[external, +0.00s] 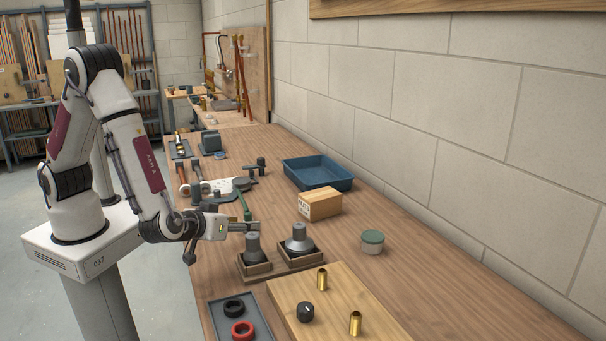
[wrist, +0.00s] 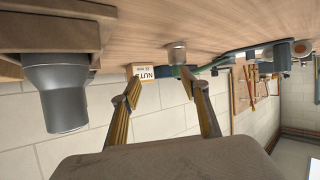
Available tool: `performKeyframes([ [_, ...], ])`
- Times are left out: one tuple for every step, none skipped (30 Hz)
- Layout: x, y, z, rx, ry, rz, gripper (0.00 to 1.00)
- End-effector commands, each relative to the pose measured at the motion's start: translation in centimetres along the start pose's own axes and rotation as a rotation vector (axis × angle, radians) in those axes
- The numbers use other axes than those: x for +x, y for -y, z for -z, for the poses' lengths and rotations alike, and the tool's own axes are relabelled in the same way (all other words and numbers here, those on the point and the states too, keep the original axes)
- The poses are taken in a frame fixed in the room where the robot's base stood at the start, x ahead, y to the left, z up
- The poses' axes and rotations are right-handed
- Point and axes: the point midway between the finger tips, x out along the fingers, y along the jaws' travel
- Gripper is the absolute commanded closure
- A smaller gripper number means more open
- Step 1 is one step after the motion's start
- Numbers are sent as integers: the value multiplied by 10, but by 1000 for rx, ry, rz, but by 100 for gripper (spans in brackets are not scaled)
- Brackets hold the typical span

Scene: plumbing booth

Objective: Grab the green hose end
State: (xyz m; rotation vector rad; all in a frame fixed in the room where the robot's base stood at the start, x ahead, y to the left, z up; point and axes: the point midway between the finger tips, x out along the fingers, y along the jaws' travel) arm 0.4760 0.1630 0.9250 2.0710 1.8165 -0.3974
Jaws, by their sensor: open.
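A green hose (external: 245,205) shows in the external view as a short green length on the workbench, its near end just beyond my gripper (external: 257,226). In the wrist view, which is tilted with the bench at the top, the green hose (wrist: 237,51) runs from the upper right toward a grey cylinder (wrist: 177,52). I cannot tell whether that cylinder is the hose's fitting. My gripper (wrist: 165,88) is open with nothing between its fingers. The hose end lies beyond the fingertips, apart from them.
The nuts box (external: 320,204), blue tray (external: 318,172) and green-lidded tin (external: 372,242) are to the right. A board (external: 350,298) with brass fittings lies in front. The bench's right side is mostly clear.

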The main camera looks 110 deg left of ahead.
Motion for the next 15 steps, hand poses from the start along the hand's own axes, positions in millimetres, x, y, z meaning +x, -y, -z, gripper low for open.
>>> performKeyframes([
  [2, 6, -3, 14, -17, 25, 55],
  [2, 10, -4, 21, -26, 38, 55],
  [3, 14, -4, 29, -37, 55, 55],
  [3, 16, -5, 34, -43, 64, 55],
  [4, 18, -5, 39, -49, 72, 55],
  [4, 21, -6, 43, -55, 81, 55],
  [4, 22, -6, 45, -58, 86, 55],
  [4, 23, -6, 47, -60, 90, 55],
  [4, 24, -6, 48, -62, 92, 55],
  [4, 24, -6, 48, -62, 93, 55],
  [4, 24, -6, 48, -62, 93, 55],
  [4, 24, -6, 48, -62, 93, 55],
  [4, 24, -6, 48, -62, 93, 55],
  [4, 24, -6, 48, -62, 92, 55],
  [4, 24, -6, 48, -62, 92, 55],
])
